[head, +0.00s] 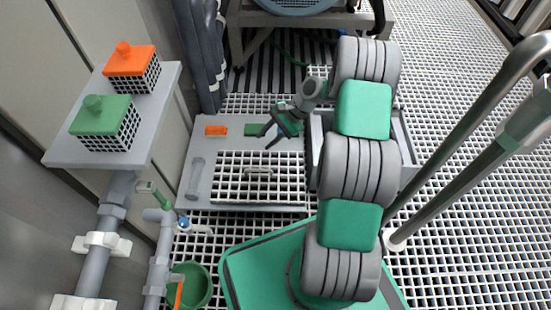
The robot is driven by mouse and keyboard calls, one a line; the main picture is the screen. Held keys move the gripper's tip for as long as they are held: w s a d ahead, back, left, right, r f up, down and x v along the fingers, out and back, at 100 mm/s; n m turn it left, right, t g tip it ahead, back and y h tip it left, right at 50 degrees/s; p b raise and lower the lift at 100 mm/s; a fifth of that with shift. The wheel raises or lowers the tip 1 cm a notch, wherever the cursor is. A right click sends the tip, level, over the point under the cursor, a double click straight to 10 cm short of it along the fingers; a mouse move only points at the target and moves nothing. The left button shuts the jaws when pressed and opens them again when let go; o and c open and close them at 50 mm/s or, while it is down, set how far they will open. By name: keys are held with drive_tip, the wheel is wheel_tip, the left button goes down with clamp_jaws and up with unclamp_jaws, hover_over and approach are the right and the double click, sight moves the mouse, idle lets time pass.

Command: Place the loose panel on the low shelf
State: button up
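The loose panel looks to be a white grid plate (232,190) with a small pale handle in its middle. It lies flat over the front right part of a low grey board (192,150), which appears to be the low shelf. I cannot tell whether panel and board touch all round. My gripper (272,136) is up and right of the panel's handle in the picture, apart from it. Its dark fingers are spread and nothing shows between them. It partly covers a green patch on the board.
An upper grey shelf (170,85) at left holds an orange-topped cage block (131,62) and a green-topped one (104,118). A grey tray (408,150) is partly behind my arm. A green bucket (204,282), pipes and a handrail (470,115) flank the grated floor.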

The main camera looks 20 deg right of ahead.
drive_tip(key=s+a+r+n+h, duration=0.2)
drive_tip(key=s+r+n, duration=0.1)
drive_tip(key=r, duration=0.3)
drive_tip(key=s+a+r+n+h, duration=0.2)
drive_tip(key=s+r+n, duration=0.15)
drive_tip(key=r, duration=0.25)
drive_tip(key=s+r+n+h, duration=0.1)
drive_tip(key=s+r+n, duration=0.2)
drive_tip(key=s, duration=0.4)
drive_tip(key=s+r+n+h, duration=0.2)
drive_tip(key=s+r+n, duration=0.1)
drive_tip(key=s, duration=0.4)
drive_tip(key=shift+a+r+n+t, duration=0.25)
drive_tip(key=shift+a+n+t, duration=0.05)
drive_tip(key=shift+a+n, duration=0.05)
